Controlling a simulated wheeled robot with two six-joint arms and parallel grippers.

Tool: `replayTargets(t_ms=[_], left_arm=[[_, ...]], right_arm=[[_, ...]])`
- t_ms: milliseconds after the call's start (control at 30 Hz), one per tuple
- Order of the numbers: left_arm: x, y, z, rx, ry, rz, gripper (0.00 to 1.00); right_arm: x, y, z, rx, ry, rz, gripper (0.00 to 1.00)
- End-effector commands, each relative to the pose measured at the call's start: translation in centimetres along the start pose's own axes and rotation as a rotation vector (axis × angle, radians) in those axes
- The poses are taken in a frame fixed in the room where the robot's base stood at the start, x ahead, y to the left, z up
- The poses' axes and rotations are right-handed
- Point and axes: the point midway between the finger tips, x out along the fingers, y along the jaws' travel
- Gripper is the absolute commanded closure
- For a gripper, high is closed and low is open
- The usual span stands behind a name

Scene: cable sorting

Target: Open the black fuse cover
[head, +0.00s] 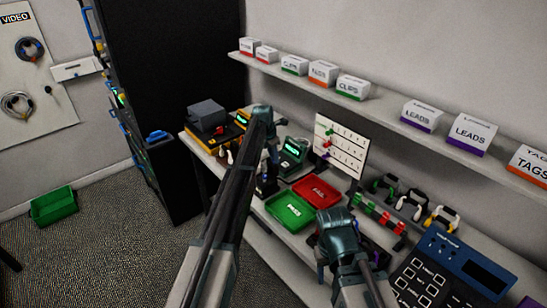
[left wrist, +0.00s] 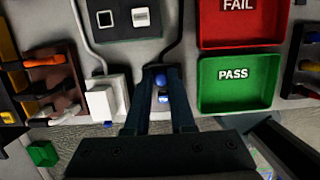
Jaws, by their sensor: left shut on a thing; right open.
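My left gripper (head: 270,166) reaches down at the front of the bench, before the tester with the green screen (head: 293,151). In the left wrist view its fingers (left wrist: 160,100) are shut on a small dark piece with blue parts (left wrist: 161,82). This looks like the black fuse cover, mostly hidden between the fingers. A cable runs from it to the dark panel (left wrist: 125,18). I cannot tell how far the cover is open. My right gripper (head: 323,258) is open over the bench's front, right of the green tray; its fingertips are hard to make out.
A white box (left wrist: 107,98) stands close left of the left fingers. The green PASS tray (head: 290,224) and red FAIL tray (head: 330,195) lie to the right. A yellow device (head: 226,140) is at the bench's left end. A shelf (head: 400,122) with labelled boxes runs above.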

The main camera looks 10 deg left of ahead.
Motion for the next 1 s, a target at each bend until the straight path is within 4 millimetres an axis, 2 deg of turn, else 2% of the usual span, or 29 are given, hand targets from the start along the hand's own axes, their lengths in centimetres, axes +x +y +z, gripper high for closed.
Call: replayTargets(t_ms=[67, 100, 233, 667, 867, 1000], left_arm=[[0.0, 0.0, 0.5, 0.001, -0.01, 0.001, 1.0], [0.0, 0.0, 0.5, 0.001, -0.009, 0.001, 0.72], [0.0, 0.0, 0.3, 0.001, -0.007, 0.001, 0.49], [-0.4, 0.1, 0.1, 0.0, -0.003, 0.001, 0.48], [-1.9, 0.0, 0.1, 0.0, -0.002, 0.001, 0.48], [-3.8, 0.0, 0.2, 0.0, -0.003, 0.001, 0.48]], right_arm=[[-0.1, 0.0, 0.0, 0.0, 0.0, 0.0, 0.5], [-0.1, 0.0, 0.0, 0.0, 0.0, 0.0, 0.5], [0.0, 0.0, 0.0, 0.0, 0.0, 0.0, 0.5], [-0.4, 0.0, 0.0, 0.0, 0.0, 0.0, 0.5], [-1.9, 0.2, 0.1, -0.001, 0.0, 0.0, 0.5], [-3.7, 0.3, 0.2, -0.001, 0.0, 0.0, 0.5]])
